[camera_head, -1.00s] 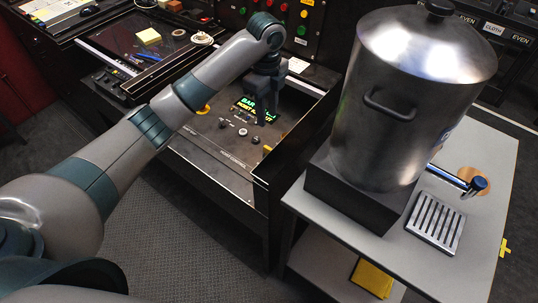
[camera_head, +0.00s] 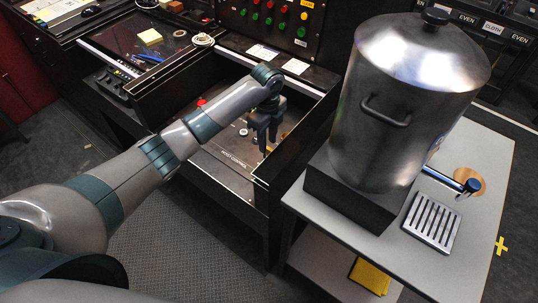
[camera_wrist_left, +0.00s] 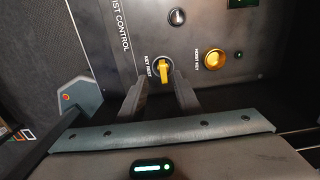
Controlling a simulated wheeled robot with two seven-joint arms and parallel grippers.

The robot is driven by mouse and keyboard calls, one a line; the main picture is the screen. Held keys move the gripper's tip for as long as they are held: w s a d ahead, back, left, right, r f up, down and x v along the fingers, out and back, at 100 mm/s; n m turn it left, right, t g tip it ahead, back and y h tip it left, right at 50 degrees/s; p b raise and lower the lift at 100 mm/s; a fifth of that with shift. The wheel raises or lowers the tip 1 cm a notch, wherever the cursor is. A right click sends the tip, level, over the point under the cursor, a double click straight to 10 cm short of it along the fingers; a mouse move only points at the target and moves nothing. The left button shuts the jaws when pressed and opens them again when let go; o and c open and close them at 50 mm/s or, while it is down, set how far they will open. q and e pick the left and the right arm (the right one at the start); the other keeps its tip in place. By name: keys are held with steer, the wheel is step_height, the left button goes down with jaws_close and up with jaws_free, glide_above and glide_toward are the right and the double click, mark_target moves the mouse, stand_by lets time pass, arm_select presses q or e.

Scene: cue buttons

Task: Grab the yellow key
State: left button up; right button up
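The yellow key (camera_wrist_left: 165,72) sits upright in a socket marked KEY REST on a dark control panel, in the left wrist view. My left gripper (camera_wrist_left: 161,84) is open, with one dark finger on each side of the key. I cannot tell whether either finger touches it. In the head view the left gripper (camera_head: 264,140) points down into the recessed panel, and only a small bit of yellow shows near its fingertips. A round yellow key switch (camera_wrist_left: 214,59) marked HOIST KEY lies to the right of the key. My right gripper is not in view.
Black walls (camera_head: 290,150) enclose the recessed panel (camera_head: 222,168). A red button (camera_head: 202,102) stands at its left. A large steel urn (camera_head: 400,110) on a grey cart (camera_head: 470,240) stands close on the right. A panel of coloured buttons (camera_head: 262,22) is behind.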

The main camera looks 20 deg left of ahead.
mark_target(269, 148)
arm_select(q)
steer(key=shift+w+d+f+p, duration=0.1)
steer(key=shift+f+p, duration=0.3)
steer(key=shift+f, duration=0.25)
step_height(269, 148, down, 3)
steer(key=shift+w+p, duration=0.15)
steer(key=shift+p, duration=0.25)
steer(key=shift+f, duration=0.45)
jaws_close()
